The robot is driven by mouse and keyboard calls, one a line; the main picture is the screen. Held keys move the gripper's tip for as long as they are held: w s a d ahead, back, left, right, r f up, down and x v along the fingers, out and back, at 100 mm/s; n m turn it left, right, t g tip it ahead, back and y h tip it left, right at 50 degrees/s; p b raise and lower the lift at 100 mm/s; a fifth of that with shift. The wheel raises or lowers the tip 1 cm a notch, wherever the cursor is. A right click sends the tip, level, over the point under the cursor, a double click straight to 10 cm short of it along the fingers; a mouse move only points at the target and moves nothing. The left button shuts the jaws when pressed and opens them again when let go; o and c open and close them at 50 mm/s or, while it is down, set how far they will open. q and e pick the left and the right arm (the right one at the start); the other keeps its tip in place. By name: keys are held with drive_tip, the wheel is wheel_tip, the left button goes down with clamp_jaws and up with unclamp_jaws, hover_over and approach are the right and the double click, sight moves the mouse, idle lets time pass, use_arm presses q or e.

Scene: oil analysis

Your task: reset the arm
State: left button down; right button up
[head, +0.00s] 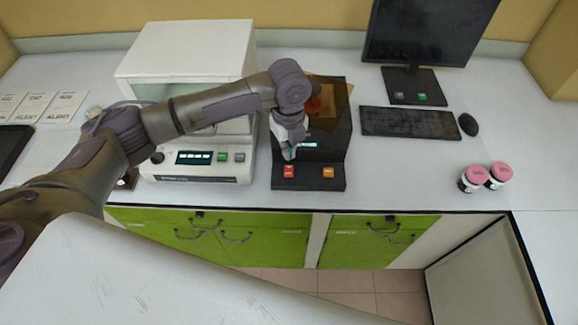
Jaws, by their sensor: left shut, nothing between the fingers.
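My left arm (205,108) reaches in from the left across the counter. My left gripper (290,150) points down over the left part of a black instrument (318,183). The gripper is shut with nothing seen in it. The instrument has a red button (289,171), an orange button (328,172) and a small lit display. A brownish see-through cover and a red round thing (314,106) show behind my wrist. I cannot tell whether the fingertips touch the instrument. My right gripper is not in view.
A white analyser (190,48) with a lit display stands left of the black instrument. A monitor (425,30), keyboard (410,122) and mouse (468,124) are at the right. Two pink-capped jars (484,178) stand near the right front. Green cabinets (265,240) are below the counter.

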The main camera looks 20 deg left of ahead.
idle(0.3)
use_arm(q)
drive_tip(key=s+d+f+n+t+h, duration=0.2)
drive_tip(key=s+d+f+n+h, duration=0.25)
drive_tip(key=s+d+n, duration=0.7)
drive_tip(key=s+a+n+t+y, duration=0.2)
drive_tip(key=s+a+n+y, duration=0.2)
drive_tip(key=s+a+n, duration=1.15)
wheel_tip(320, 180, down, 32)
drive_tip(key=a+m+g+b, duration=0.2)
drive_tip(key=b, duration=0.3)
drive_tip(key=s+a+f+g+b, duration=0.1)
drive_tip(key=s+a+f+b, duration=0.1)
drive_tip(key=s+f, duration=1.4)
wheel_tip(320, 180, down, 3)
drive_tip(key=shift+s+a+r+m+b, duration=0.15)
drive_tip(key=shift+a+m+b, duration=0.15)
drive_tip(key=shift+b, duration=0.25)
